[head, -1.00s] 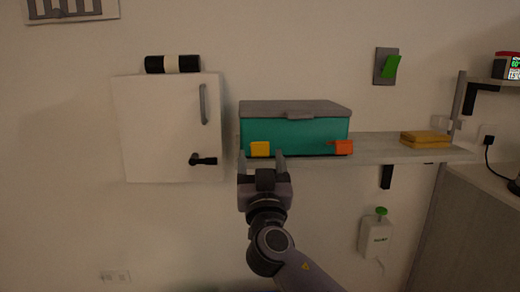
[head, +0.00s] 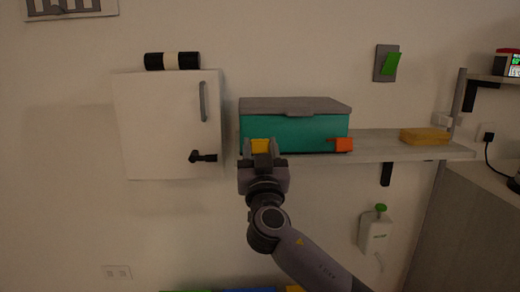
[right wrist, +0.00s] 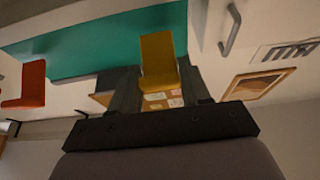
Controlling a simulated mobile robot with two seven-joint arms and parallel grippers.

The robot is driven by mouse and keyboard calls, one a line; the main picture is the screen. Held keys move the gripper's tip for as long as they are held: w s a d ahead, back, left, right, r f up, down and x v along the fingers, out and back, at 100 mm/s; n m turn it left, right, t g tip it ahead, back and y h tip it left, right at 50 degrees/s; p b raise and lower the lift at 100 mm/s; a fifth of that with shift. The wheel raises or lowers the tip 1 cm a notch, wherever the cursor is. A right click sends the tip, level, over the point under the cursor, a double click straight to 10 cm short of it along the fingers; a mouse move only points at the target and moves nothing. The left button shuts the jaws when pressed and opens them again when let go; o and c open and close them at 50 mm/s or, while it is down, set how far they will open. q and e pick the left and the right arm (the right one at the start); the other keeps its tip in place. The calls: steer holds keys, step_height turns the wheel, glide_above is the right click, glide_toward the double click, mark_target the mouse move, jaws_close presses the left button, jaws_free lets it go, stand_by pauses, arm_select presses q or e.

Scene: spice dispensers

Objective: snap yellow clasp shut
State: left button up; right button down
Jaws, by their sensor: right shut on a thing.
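A teal box (head: 300,131) with a grey lid (head: 290,105) sits on the wall shelf, lid down. A yellow clasp (head: 261,146) is on the left of its front, and an orange clasp (head: 342,145) is on the right. My right gripper (head: 261,147) is at the yellow clasp, its fingers on either side of it and shut on it. In the right wrist view the yellow clasp (right wrist: 158,58) stands between the fingers, with the orange clasp (right wrist: 32,84) off to the left. Whether the yellow clasp is latched I cannot tell. My left gripper is not in view.
The grey shelf (head: 385,148) runs right, with a yellow block (head: 425,136) on it. A white cabinet (head: 165,125) with a black latch hangs at left. A green switch (head: 391,64) and a green-topped dispenser (head: 376,230) are on the wall at right.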

steer(key=shift+r+p, duration=0.3)
steer(key=shift+p, duration=0.45)
steer(key=r+g+p, duration=0.1)
steer(key=p, duration=0.3)
steer(key=r+g+p, duration=0.1)
steer(key=g+p, duration=0.1)
steer(key=p, duration=0.2)
steer(key=w+r+g+p, duration=0.1)
steer(key=g+p, duration=0.1)
steer(key=p, duration=0.3)
steer(key=shift+w+r+g+p, duration=0.1)
steer(key=shift+w+g+p, duration=0.15)
steer(key=shift+g+p, duration=0.85)
steer(key=c, duration=0.6)
jaws_free()
steer(key=shift+s, duration=0.1)
steer(key=v, duration=0.7)
steer(key=shift+b, duration=0.4)
